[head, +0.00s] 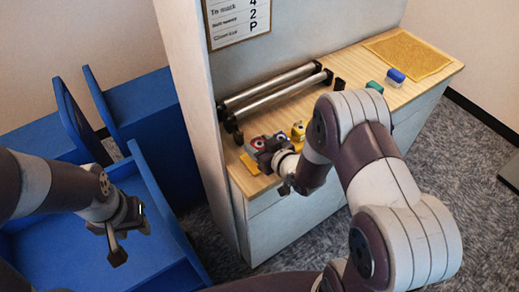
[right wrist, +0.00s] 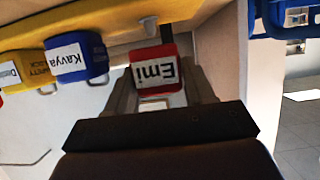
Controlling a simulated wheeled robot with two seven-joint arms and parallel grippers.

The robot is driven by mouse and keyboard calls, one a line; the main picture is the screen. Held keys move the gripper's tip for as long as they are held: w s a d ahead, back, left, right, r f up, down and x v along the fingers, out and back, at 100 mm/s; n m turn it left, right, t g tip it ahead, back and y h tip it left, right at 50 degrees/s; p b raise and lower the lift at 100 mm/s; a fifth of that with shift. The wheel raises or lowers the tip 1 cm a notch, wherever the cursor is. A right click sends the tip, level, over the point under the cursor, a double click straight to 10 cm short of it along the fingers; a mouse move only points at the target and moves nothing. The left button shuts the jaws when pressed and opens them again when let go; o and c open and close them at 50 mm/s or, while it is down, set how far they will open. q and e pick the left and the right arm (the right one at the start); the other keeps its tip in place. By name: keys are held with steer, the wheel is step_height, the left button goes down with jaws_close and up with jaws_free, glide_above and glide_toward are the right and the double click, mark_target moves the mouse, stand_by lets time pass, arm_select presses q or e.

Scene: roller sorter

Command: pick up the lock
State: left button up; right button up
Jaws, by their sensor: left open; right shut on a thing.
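A red lock (right wrist: 142,52) with a white "Emi" label is between the fingers of my right gripper (right wrist: 158,82), which is shut on it. A blue lock (right wrist: 96,47) labelled "Kavya" and a yellow lock (right wrist: 42,84) are to its left in the right wrist view. In the head view my right gripper (head: 268,158) is at the near left end of the wooden counter, largely hidden by its own wrist. A yellow lock (head: 298,130) is just beyond it. My left gripper (head: 128,240) is open and empty above the blue bin.
The wooden counter (head: 345,108) carries two metal rollers (head: 275,88) along the wall, a blue-and-white block (head: 396,76), a teal item (head: 374,87) and a yellow mat (head: 409,54). Blue bins (head: 150,110) stand left of the upright panel (head: 190,100).

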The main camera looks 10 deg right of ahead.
step_height(320, 180, up, 2)
steer(key=shift+r, duration=0.1)
steer(key=s+d+r+p, duration=0.3)
steer(key=s+r+p, duration=0.2)
steer(key=s+r, duration=0.6)
steer(key=shift+s, duration=0.15)
